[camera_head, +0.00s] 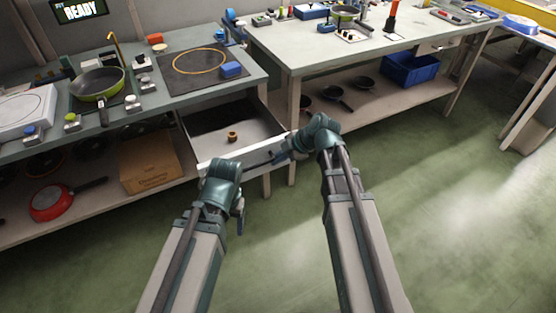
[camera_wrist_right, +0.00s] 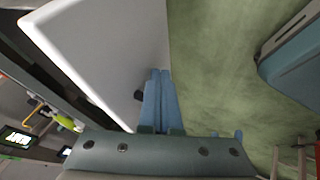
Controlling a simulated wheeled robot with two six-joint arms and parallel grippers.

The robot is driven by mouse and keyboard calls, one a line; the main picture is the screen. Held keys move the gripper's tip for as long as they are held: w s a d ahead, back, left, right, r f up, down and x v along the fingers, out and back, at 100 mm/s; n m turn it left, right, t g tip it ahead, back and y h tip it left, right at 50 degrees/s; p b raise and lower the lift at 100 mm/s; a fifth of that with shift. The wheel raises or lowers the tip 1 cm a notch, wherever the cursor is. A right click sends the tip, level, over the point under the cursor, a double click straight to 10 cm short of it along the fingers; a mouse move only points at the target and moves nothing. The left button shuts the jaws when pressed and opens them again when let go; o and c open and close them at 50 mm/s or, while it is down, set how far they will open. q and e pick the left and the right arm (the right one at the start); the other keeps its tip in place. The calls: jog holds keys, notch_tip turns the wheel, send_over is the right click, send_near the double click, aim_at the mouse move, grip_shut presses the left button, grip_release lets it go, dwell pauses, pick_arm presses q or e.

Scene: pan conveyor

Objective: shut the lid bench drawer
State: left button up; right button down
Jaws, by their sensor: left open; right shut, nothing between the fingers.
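The lid bench drawer (camera_head: 257,114) is pulled out below the left bench. Its white front panel (camera_head: 217,162) faces me, and a small brown round object (camera_head: 232,137) lies inside. My right gripper (camera_head: 277,158) is shut and empty at the right part of the drawer front. In the right wrist view its blue fingers (camera_wrist_right: 160,98) lie together over the edge of the white panel (camera_wrist_right: 105,50); whether they touch it I cannot tell. A dark piece, perhaps the handle, is partly hidden behind them. My left gripper (camera_head: 239,214) is open, below and in front of the drawer's left end, apart from it.
The left bench (camera_head: 190,100) carries a green pan (camera_head: 97,84), a dark mat and a blue block (camera_head: 231,70). A cardboard box (camera_head: 149,163) and a red pan (camera_head: 50,203) sit on its lower shelf. The green floor to the right is clear.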

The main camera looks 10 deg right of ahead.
send_over(240, 117)
jog(key=shift+s+d, duration=0.2)
jog(key=shift+s, duration=0.2)
jog(key=shift+w+a+r, duration=0.1)
jog(key=shift+w, duration=0.1)
jog(key=shift+w, duration=0.1)
